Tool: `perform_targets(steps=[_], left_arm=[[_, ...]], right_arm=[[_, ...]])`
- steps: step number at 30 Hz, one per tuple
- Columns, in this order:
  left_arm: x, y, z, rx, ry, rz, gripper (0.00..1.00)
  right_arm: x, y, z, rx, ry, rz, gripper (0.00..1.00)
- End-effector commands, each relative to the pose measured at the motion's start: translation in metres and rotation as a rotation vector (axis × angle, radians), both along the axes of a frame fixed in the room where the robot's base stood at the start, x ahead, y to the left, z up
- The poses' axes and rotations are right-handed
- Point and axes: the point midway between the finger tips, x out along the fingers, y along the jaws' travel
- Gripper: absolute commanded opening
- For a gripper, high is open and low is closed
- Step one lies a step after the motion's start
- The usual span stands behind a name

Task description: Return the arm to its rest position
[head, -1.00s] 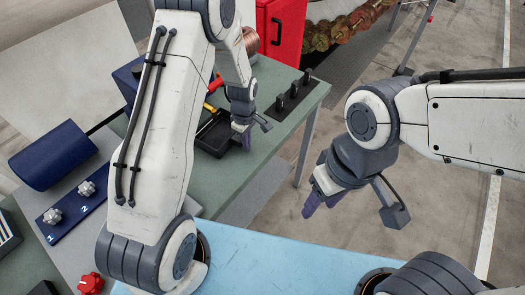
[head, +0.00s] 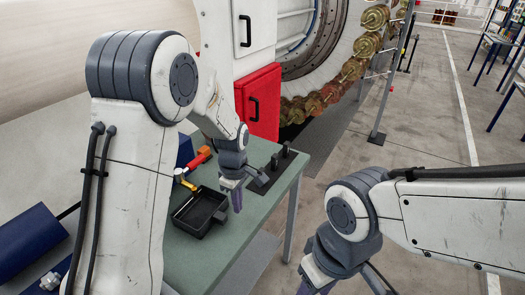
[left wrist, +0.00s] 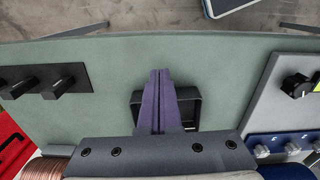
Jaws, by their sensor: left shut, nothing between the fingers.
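My left gripper (head: 236,200) is above the green bench (head: 228,240), just right of a small black tray (head: 184,226). In the left wrist view its purple fingers (left wrist: 160,75) are together with nothing between them, and they cover part of the black tray (left wrist: 190,108) below. My left arm is bent, its elbow high at the left of the head view. My right gripper (head: 312,288) hangs over the floor at the bottom edge of the head view. Its fingertips are cut off there, so its opening is hidden.
A red-handled tool (head: 198,158) and a yellow one (head: 186,182) lie by the tray. A black peg rack (head: 272,172) stands at the bench's right end. Behind are a red cabinet (head: 262,105) and a large spool carousel (head: 345,80). The floor at right is open.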

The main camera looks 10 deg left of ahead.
Motion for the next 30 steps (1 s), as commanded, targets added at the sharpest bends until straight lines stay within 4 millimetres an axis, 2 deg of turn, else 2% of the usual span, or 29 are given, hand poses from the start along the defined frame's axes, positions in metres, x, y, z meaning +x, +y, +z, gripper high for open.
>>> perform_targets(steps=[2,5,8,11,12,14,15,18,21,24,30], left_arm=[[-0.001,-0.002,0.002,0.000,-0.001,-0.012,0.00],[-0.012,-0.016,0.014,-0.005,-0.007,-0.116,0.00],[-0.041,-0.044,0.038,-0.013,-0.019,-0.358,0.00],[-0.087,-0.074,0.065,-0.024,-0.032,-0.700,0.00],[-0.109,-0.083,0.074,-0.028,-0.036,-0.846,0.00],[-0.140,-0.094,0.085,-0.036,-0.045,-1.059,0.00],[-0.160,-0.098,0.091,-0.040,-0.051,-1.193,0.00],[-0.203,-0.102,0.099,-0.050,-0.064,-1.488,0.00],[-0.232,-0.102,0.102,-0.058,-0.077,-1.701,0.00],[-0.249,-0.099,0.103,-0.062,-0.081,-1.824,0.00],[-0.255,-0.097,0.103,-0.064,-0.083,-1.875,0.00]], right_arm=[[0.000,0.000,0.000,0.000,0.000,0.000,0.50],[0.000,0.000,0.000,0.000,0.000,0.000,0.50],[0.000,0.000,0.000,0.000,0.000,0.000,0.50],[0.000,0.000,0.000,0.000,0.000,0.000,0.50],[0.000,0.000,0.000,0.000,0.000,0.000,0.50],[0.000,0.000,0.000,0.000,0.000,0.000,0.50],[0.000,0.000,0.000,0.000,0.000,0.000,0.50],[0.000,0.000,0.000,0.000,0.000,0.000,0.50],[0.000,0.000,0.000,0.000,0.000,0.000,0.50],[0.000,0.000,0.000,0.000,0.000,0.000,0.50],[0.000,0.000,0.000,0.000,0.000,0.000,0.50]])
